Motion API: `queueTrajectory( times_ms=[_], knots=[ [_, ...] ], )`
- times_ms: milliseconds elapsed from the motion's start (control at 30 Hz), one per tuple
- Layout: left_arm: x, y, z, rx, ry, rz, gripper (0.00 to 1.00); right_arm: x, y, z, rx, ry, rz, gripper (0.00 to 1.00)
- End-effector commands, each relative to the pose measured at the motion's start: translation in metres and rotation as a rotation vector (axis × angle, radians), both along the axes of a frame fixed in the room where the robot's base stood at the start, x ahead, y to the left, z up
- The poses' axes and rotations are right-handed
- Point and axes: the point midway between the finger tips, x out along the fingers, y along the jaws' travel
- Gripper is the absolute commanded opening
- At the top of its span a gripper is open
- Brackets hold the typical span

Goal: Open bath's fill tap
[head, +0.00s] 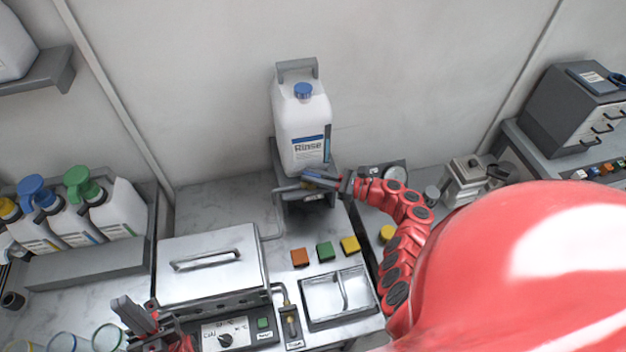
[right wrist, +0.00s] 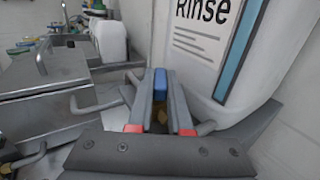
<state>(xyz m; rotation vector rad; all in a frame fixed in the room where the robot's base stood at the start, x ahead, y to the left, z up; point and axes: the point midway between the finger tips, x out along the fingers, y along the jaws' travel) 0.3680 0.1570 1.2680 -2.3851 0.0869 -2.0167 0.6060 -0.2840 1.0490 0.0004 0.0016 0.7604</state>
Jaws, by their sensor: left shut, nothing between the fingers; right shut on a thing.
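The bath (head: 210,262) is a steel box with a closed, handled lid, at the lower left of the head view. A white Rinse container (head: 303,130) with a blue cap stands on a grey bracket behind it. The tap has a blue handle (right wrist: 160,82) with brass-coloured parts below, just in front of the container. My right gripper (head: 318,183) is shut on the blue handle, its fingers (right wrist: 160,100) on either side of it. The fingers hide much of the tap. My left gripper (head: 135,318) is shut and empty, at the bath's front left corner.
Orange, green and yellow blocks (head: 325,251) lie right of the bath, behind a small steel sink (head: 336,297). Bottles with coloured caps stand in a grey rack (head: 95,255) at left. Glass beakers (head: 107,338) stand at the lower left. A wall rises behind the container.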

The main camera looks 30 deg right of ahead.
Motion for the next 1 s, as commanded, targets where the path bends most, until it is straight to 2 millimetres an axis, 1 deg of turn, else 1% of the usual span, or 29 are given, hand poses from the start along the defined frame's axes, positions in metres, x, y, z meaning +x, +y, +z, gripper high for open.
queueTrajectory(
  times_ms=[33,300,600,800,1000],
  knots=[
    [0.0,0.0,-0.011,0.0,0.0,0.0,0.0,0.0,-0.001,-0.005,-0.002,-0.001,0.038,0.0],
    [0.0,0.0,-0.045,0.0,0.0,0.0,0.0,0.002,-0.003,-0.007,-0.005,0.001,0.198,0.0],
    [0.0,0.0,-0.083,0.0,0.0,0.0,0.0,0.002,-0.002,-0.007,-0.002,0.003,0.34,0.0],
    [0.0,0.0,-0.1,0.0,0.0,0.0,0.0,0.002,-0.002,-0.004,-0.001,0.001,0.399,0.0],
    [0.0,0.0,-0.108,0.0,0.0,0.0,0.0,0.003,-0.001,-0.002,0.001,-0.001,0.428,0.0]
  ],
)
